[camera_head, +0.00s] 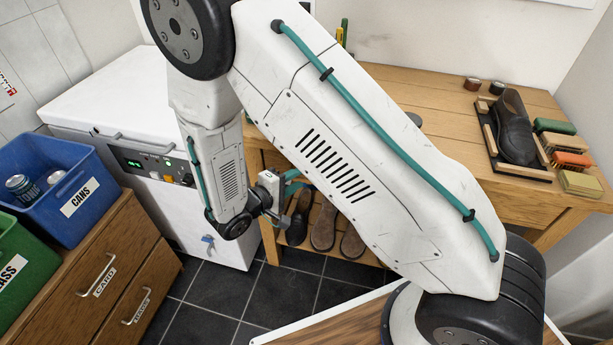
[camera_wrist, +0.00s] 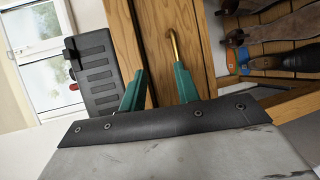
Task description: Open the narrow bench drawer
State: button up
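The wooden workbench (camera_head: 462,105) stands behind my arm in the head view. My arm hides much of its front, where the narrow drawer would show. In the wrist view a wooden front (camera_wrist: 150,30) carries a slim brass handle (camera_wrist: 174,48). My gripper (camera_wrist: 160,72) has its two green fingers apart, with nothing held between them. The handle lies just beyond the fingertips, closer to the right finger; I cannot tell whether they touch. In the head view my gripper (camera_head: 291,181) is small, at the bench front. The drawer front looks closed, though its edges are partly hidden.
Shoes (camera_head: 322,225) stand on the low shelf under the bench. A white chest freezer (camera_head: 100,100) stands to the left. A wooden drawer unit (camera_head: 118,260) bears blue (camera_head: 55,185) and green (camera_head: 20,270) bins. A dark shoe (camera_head: 514,128) sits on the bench. Dark floor tiles are clear.

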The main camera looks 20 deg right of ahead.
aim_at(306, 176)
jog(key=w+d+f+n+t, duration=0.1)
jog(key=w+d+f, duration=0.3)
jog(key=d, duration=0.1)
jog(key=shift+f, duration=0.25)
dwell(0.3)
grip_shut()
